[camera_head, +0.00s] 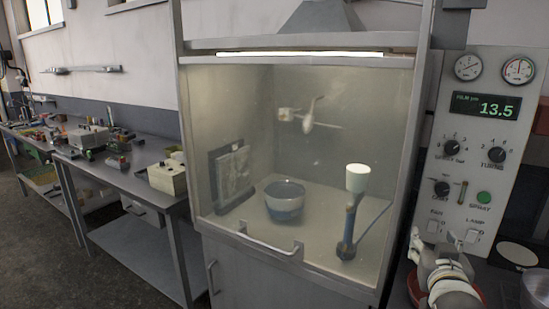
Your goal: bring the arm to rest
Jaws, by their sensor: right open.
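My right gripper (418,242) shows in the lower right of the head view, at the end of my pale arm, beside the cabinet's right edge and in front of the control panel. It is open, and I see nothing held in it, though its fingers are small and partly unclear. My left gripper is not in view.
A glass-fronted cabinet (290,252) holds a blue and grey bowl (285,203) and a white-topped blue sprayer (356,180). The control panel (470,150) reads 13.5. A reddish rim (413,290) and a pale disc (518,254) lie near my arm. A cluttered bench (130,170) stands left.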

